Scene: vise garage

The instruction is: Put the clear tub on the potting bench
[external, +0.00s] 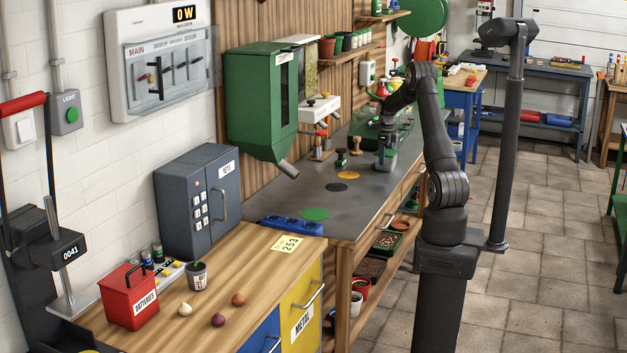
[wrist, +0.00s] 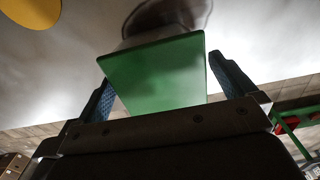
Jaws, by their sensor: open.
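My gripper (external: 386,150) is low over the far part of the dark grey bench top (external: 325,190). In the wrist view my gripper (wrist: 165,90) is open, with one blue-grey finger on each side of a flat green surface (wrist: 158,75). Whether the fingers touch it I cannot tell. A dark round shape (wrist: 168,15) shows beyond the green surface. In the external view a small greyish, see-through box (external: 384,162) is at the gripper's fingers, partly hidden; it may be the clear tub, but I cannot be sure.
A green stamp-like item (external: 341,158) and a wooden one (external: 355,147) stand left of my gripper. Orange (external: 348,175), black (external: 336,187) and green (external: 314,214) discs mark the bench. A blue strip (external: 292,225) lies at its near end. The bench's middle is mostly clear.

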